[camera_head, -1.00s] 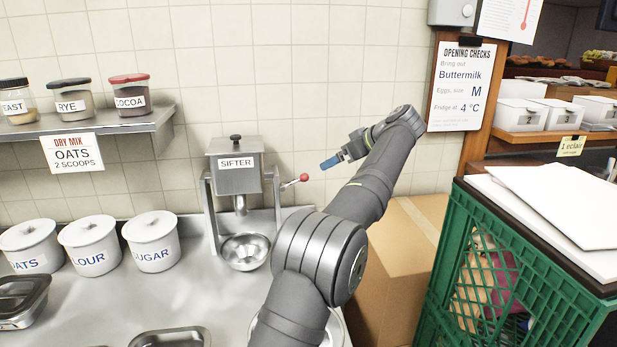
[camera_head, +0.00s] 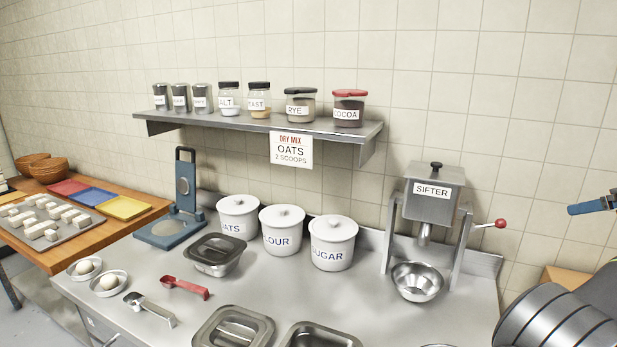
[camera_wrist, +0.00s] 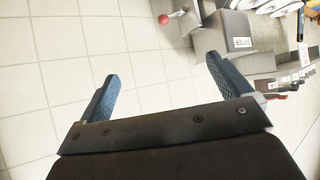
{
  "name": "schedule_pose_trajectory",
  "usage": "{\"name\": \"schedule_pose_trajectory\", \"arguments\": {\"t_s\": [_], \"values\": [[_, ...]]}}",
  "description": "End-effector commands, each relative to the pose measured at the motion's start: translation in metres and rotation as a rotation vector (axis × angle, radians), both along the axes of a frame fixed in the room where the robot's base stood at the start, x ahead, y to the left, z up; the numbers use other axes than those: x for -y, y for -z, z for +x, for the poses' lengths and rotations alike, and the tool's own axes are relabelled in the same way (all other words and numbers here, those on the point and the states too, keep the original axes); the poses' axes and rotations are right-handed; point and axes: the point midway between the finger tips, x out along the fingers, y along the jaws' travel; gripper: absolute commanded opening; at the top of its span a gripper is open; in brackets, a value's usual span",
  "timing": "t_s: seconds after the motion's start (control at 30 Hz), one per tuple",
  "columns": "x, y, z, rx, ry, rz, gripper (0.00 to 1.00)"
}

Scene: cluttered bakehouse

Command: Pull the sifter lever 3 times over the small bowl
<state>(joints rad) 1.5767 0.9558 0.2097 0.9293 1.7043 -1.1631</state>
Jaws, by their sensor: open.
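The grey metal sifter (camera_head: 432,207) stands on a frame against the tiled wall at the right of the counter. Its lever sticks out to the right and ends in a red knob (camera_head: 500,223). The small metal bowl (camera_head: 417,284) sits under the sifter's spout. My gripper (camera_head: 592,206) is at the right edge of the head view, right of the red knob and apart from it, partly cut off. In the wrist view my gripper (camera_wrist: 162,68) is open with blue fingers and nothing between them. The red knob (camera_wrist: 164,19) and sifter (camera_wrist: 236,28) lie beyond the fingertips.
White canisters, such as the sugar canister (camera_head: 333,243), stand left of the sifter. A shelf (camera_head: 265,125) of jars hangs above them. Metal pans (camera_head: 233,328), a red scoop (camera_head: 186,287) and a blue press (camera_head: 185,200) are on the counter. A cardboard box (camera_head: 560,277) is beside it.

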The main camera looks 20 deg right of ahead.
Motion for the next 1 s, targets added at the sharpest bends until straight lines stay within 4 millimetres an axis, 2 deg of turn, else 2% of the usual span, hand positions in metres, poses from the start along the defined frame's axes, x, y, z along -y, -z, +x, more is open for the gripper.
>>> {"name": "schedule_pose_trajectory", "arguments": {"t_s": [0.03, 0.07, 0.33, 0.47, 0.67, 0.8, 1.0], "values": [[0.0, 0.0, 0.0, 0.0, 0.0, 0.0, 0.84], [0.0, 0.0, 0.0, 0.0, 0.0, 0.0, 0.78], [0.001, 0.001, 0.001, -0.003, 0.01, 0.002, 0.25], [0.011, 0.01, 0.003, -0.024, 0.083, 0.015, 0.0], [0.041, 0.04, 0.004, -0.101, 0.348, 0.03, 0.0], [0.06, 0.063, -0.003, -0.161, 0.548, 0.002, 0.0], [0.075, 0.085, -0.014, -0.221, 0.776, -0.101, 0.0]]}}
